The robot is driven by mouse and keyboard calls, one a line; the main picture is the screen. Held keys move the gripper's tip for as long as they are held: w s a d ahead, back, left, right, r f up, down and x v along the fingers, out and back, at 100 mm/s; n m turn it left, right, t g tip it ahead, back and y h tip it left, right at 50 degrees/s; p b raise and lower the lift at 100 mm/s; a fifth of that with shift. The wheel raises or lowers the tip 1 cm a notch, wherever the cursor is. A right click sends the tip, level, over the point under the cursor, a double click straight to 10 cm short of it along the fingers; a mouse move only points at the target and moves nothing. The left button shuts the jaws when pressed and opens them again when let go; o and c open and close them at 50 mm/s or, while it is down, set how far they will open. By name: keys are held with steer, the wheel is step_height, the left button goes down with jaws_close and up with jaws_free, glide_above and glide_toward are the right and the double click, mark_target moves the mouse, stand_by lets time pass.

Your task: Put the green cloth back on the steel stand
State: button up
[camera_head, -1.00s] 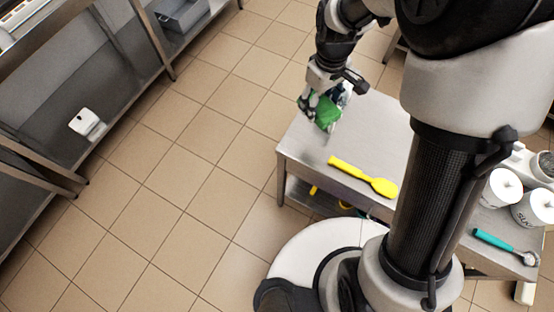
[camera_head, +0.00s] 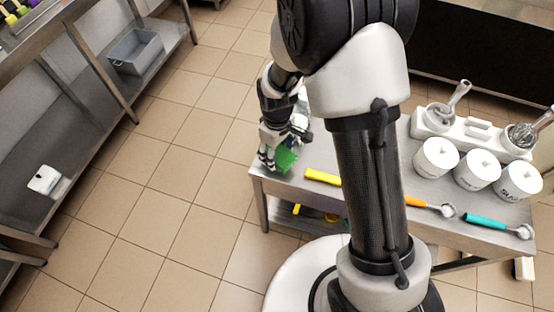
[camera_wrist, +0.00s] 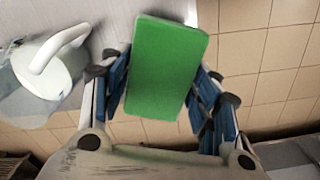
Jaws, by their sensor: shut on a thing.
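The green cloth (camera_head: 286,159) looks like a folded flat pad and is held in my gripper (camera_head: 279,150). In the wrist view the green cloth (camera_wrist: 166,68) sits between the blue-lined fingers (camera_wrist: 163,95), which are shut on it. The steel stand (camera_head: 277,183) is a low table with a lower shelf. The head view shows the cloth over the left end of its top; I cannot tell whether it touches the surface. My arm hides the middle of the stand.
A yellow tool (camera_head: 323,177), an orange-handled scoop (camera_head: 424,203) and a teal-handled scoop (camera_head: 497,226) lie along the front edge. White tubs (camera_head: 477,170) stand at the right. A white jug (camera_wrist: 48,68) is left of the cloth in the wrist view.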

mark_target(277, 159)
steer(key=shift+f+b, duration=0.6)
steer(key=shift+f, duration=1.45)
steer(key=shift+f, duration=0.15)
steer(key=o, duration=1)
